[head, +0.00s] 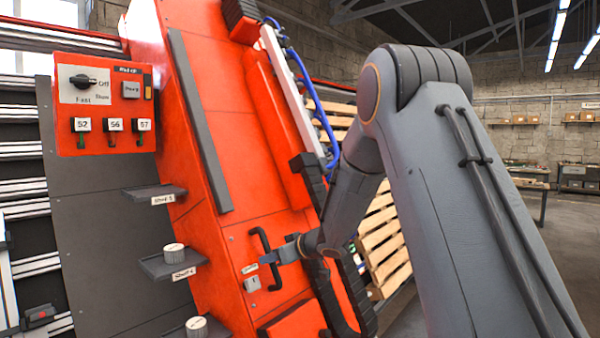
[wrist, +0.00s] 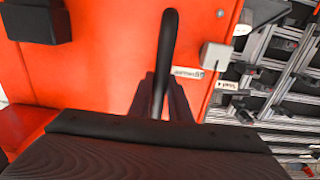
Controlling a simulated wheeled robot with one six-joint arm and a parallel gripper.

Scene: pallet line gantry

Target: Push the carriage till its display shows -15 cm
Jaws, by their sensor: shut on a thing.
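The red carriage (head: 225,185) stands tilted in the middle of the head view and fills much of the wrist view (wrist: 100,80). A black bar handle (head: 277,284) is fixed to its lower face; it also shows in the wrist view (wrist: 168,35). My gripper (head: 268,258) is shut on this handle, with its dark fingers on both sides of the bar in the wrist view (wrist: 164,95). A small grey box (head: 252,284) with a pale label sits beside the handle. I cannot read a centimetre value on any display.
A red control box (head: 104,105) with a knob and tags 52, 56 and 57 is at upper left. Small dark shelves (head: 153,194) jut out left of the carriage, some holding pale round weights (head: 174,253). A wooden pallet (head: 384,240) stands behind my arm. Floor shows at right.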

